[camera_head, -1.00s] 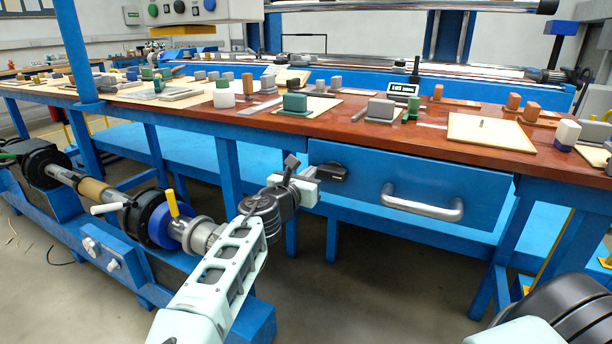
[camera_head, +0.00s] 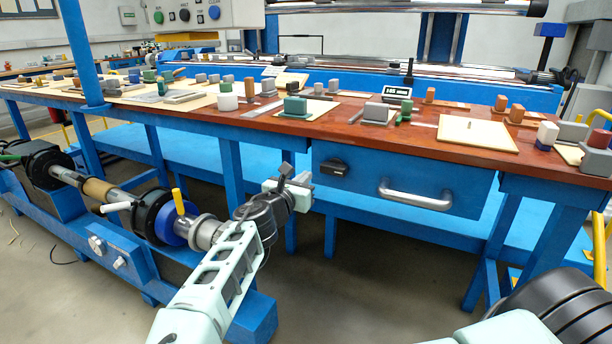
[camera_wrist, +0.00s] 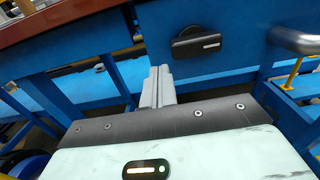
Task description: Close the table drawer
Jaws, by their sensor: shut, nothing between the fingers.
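The table drawer (camera_head: 460,188) has a blue front under the red-brown tabletop and looks nearly flush with the table frame; a small gap cannot be ruled out. Its silver bar handle (camera_head: 415,196) is right of centre, and a black box-shaped fitting (camera_head: 333,169) is at the front's upper left. The wrist view shows the same fitting (camera_wrist: 196,42) and part of the handle (camera_wrist: 296,41) at the right edge. My gripper (camera_head: 286,170) is shut and empty, left of the drawer and in front of the table. Its fingers (camera_wrist: 158,86) appear apart from the drawer front.
The tabletop (camera_head: 425,142) carries several small blocks and boards. Blue table legs (camera_head: 230,180) stand behind and beside my gripper. A winder shaft with a blue disc (camera_head: 182,228) and yellow lever is at the left. The floor (camera_head: 380,265) below the drawer is clear.

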